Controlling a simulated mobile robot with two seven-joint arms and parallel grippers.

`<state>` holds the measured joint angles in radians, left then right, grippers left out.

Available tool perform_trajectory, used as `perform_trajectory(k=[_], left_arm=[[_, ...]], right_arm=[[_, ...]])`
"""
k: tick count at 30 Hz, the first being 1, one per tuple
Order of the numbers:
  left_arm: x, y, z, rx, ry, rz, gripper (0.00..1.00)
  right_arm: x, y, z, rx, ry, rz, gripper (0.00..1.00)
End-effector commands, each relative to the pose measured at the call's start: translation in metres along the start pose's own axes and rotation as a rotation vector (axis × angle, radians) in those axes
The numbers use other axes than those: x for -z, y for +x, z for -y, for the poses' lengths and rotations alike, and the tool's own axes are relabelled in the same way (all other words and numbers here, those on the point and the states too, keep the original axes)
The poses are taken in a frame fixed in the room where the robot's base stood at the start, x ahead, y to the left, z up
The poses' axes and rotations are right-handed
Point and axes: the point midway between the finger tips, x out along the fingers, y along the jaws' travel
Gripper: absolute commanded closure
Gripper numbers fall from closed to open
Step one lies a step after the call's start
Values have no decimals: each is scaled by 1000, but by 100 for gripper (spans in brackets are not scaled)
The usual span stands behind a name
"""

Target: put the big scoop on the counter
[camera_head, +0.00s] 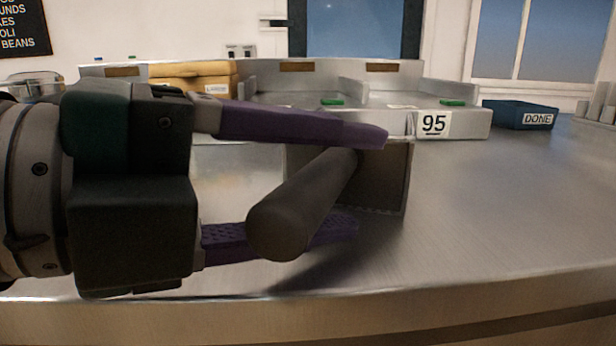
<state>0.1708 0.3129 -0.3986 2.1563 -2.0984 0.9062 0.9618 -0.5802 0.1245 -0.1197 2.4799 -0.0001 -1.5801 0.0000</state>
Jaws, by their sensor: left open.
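The big scoop has a thick dark grey handle (300,210) pointing towards me and a square grey-brown head (385,180) behind it. It shows at the middle of the head view, over the steel counter (500,220). The head's lower edge seems to meet the counter top, and a shadow lies below the handle. My left gripper (366,183) comes in from the left. The fingers hide part of the scoop. My right gripper is out of view.
A steel tray station (465,122) with a "95" label stands behind the scoop. A blue "DONE" bin (520,115) is at the back right, and yellow boxes (193,78) are at the back left. The counter to the right is clear. Its rounded front edge runs along the bottom.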

Motion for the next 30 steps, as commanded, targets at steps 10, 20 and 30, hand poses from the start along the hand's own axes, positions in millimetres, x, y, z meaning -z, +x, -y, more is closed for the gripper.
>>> perform_trajectory(k=[10, 20, 30], left_arm=[[-1, -44, 1, -6, -1, 3, 38], [0, -108, 0, -4, -2, 2, 38], [0, -121, 3, 0, 0, -1, 38]], right_arm=[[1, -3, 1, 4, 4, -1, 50], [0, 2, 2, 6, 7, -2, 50], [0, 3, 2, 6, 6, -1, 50]])
